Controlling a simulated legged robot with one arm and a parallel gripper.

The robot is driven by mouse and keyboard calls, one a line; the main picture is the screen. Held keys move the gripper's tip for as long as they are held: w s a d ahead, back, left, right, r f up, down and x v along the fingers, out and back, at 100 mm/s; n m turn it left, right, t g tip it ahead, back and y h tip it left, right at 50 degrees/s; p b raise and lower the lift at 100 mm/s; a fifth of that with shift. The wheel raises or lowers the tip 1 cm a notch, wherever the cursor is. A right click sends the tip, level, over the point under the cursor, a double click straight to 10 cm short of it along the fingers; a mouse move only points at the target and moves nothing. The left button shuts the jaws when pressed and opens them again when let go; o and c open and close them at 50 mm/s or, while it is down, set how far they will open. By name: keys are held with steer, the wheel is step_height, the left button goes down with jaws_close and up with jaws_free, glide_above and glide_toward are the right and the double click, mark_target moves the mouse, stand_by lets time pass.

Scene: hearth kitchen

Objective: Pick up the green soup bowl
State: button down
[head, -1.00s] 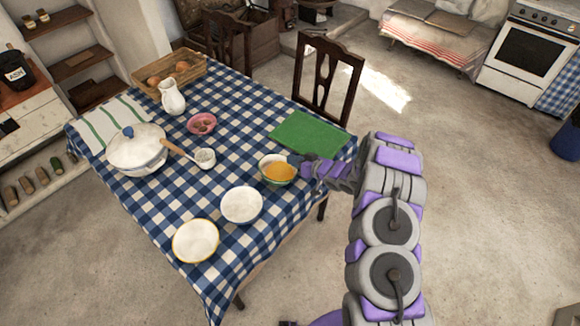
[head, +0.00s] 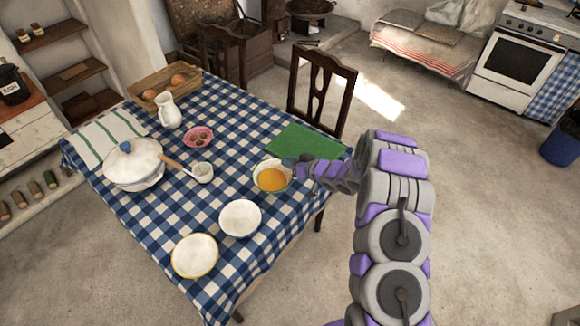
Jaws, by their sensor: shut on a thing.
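The green soup bowl (head: 259,184), with orange soup (head: 272,179) inside, is at the right part of the checked table, just in front of the green placemat (head: 302,143). My gripper (head: 290,167) reaches in from the right and is shut on the bowl's right rim. The fingertips are small and partly hidden at the rim. The bowl looks about level. I cannot tell whether its base touches the cloth.
A white bowl (head: 240,218) and a yellow-rimmed plate (head: 195,256) sit close by at the front. A ladle (head: 202,172), lidded tureen (head: 133,166), pink dish (head: 198,137) and jug (head: 167,111) stand further left. A dark chair (head: 319,90) stands behind the table.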

steer(key=shift+a+r, duration=0.15)
steer(key=shift+r, duration=0.75)
steer(key=shift+d+r+p, duration=0.2)
steer(key=shift+r+p, duration=0.2)
steer(key=shift+r, duration=0.65)
steer(key=shift+s+a, duration=0.1)
steer(key=shift+a, duration=0.05)
